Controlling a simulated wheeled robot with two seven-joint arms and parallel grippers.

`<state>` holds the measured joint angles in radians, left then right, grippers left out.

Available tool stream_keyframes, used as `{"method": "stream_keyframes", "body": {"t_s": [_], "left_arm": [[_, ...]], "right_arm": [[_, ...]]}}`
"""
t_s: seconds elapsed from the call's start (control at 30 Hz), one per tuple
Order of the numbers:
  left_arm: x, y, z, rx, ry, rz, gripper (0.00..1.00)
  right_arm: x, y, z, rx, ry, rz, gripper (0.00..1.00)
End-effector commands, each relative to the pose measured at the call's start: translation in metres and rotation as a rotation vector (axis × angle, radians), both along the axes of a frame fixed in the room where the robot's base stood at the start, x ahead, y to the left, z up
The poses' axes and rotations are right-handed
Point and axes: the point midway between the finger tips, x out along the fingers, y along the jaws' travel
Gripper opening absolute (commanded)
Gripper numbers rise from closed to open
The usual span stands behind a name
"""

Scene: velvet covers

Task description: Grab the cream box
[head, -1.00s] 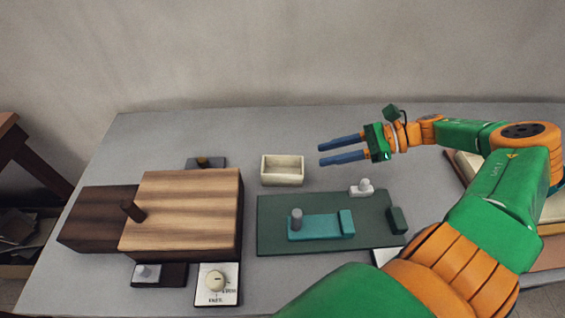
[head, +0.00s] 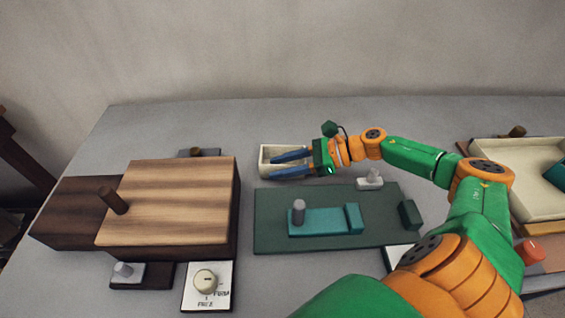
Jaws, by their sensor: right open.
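The cream box (head: 265,157) is a small open-topped box on the grey table, behind the dark green mat. My right gripper (head: 275,163) is open. Its two blue fingers reach leftward over the box, and their tips overlap the box's opening in the head view. I cannot tell whether the fingers touch its walls or how far down they sit. The fingers and the green gripper body hide the box's right part. My left gripper is not in view.
A wooden block with a peg (head: 180,200) stands at the left. The dark green mat (head: 275,237) holds a teal slider (head: 325,220) with a grey knob. A dial card (head: 207,287) lies in front. A cream tray (head: 510,180) is at the right. Table behind the box is clear.

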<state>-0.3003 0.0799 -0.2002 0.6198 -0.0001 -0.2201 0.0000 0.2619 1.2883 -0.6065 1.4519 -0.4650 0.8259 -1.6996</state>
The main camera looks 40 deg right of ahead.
Motion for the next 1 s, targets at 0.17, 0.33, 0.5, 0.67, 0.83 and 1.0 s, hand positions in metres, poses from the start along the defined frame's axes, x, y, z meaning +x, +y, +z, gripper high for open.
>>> {"method": "stream_keyframes", "body": {"t_s": [0.17,0.33,0.5,0.67,0.83,1.0], "left_arm": [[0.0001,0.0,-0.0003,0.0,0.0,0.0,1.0],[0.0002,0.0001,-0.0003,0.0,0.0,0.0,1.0],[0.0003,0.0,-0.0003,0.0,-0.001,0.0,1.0],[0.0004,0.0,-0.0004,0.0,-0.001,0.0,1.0],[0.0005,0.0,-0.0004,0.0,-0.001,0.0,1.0],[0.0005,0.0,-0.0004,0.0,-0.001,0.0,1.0]], "right_arm": [[-0.0004,-0.0004,-0.0003,0.0,0.0,0.0,0.2],[-0.0005,-0.0005,-0.0004,0.001,0.001,0.0,0.0],[-0.0006,-0.0006,-0.0004,0.001,0.001,0.0,0.0],[-0.0006,-0.0007,-0.0005,0.001,0.001,0.0,0.0],[-0.0006,-0.0007,-0.0005,0.0,0.001,0.0,0.0],[-0.0007,-0.0007,-0.0006,0.0,0.001,0.0,0.0]]}}
